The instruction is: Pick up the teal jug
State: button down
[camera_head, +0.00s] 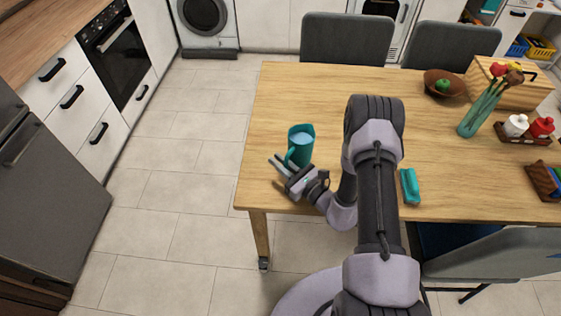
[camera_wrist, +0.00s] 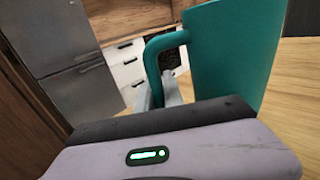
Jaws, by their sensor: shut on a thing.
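The teal jug (camera_head: 301,144) stands upright near the left end of the wooden table, its handle facing my gripper. My gripper (camera_head: 279,172) is at the jug's handle side, low over the table's front left corner. In the wrist view the jug (camera_wrist: 235,55) fills the upper right, and its handle (camera_wrist: 153,62) curves down to my gripper (camera_wrist: 163,92). The fingers are shut on the handle, though the lower part of the handle and the fingertips are partly hidden behind the gripper body.
On the table (camera_head: 320,90), a teal object (camera_head: 409,186) lies right of my arm. A bowl with a green fruit (camera_head: 442,86), a teal vase of flowers (camera_head: 478,115) and a condiment tray (camera_head: 513,138) stand at the right. Grey chairs (camera_head: 346,38) line the far side. The table's far left is clear.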

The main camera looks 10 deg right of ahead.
jog(key=s+d+r+p, duration=0.2)
jog(key=s, duration=0.5)
jog(key=s+d+r+p, duration=0.2)
jog(key=s+d, duration=0.1)
jog(key=s, duration=0.5)
jog(key=shift+d, duration=0.3)
dwell(0.7)
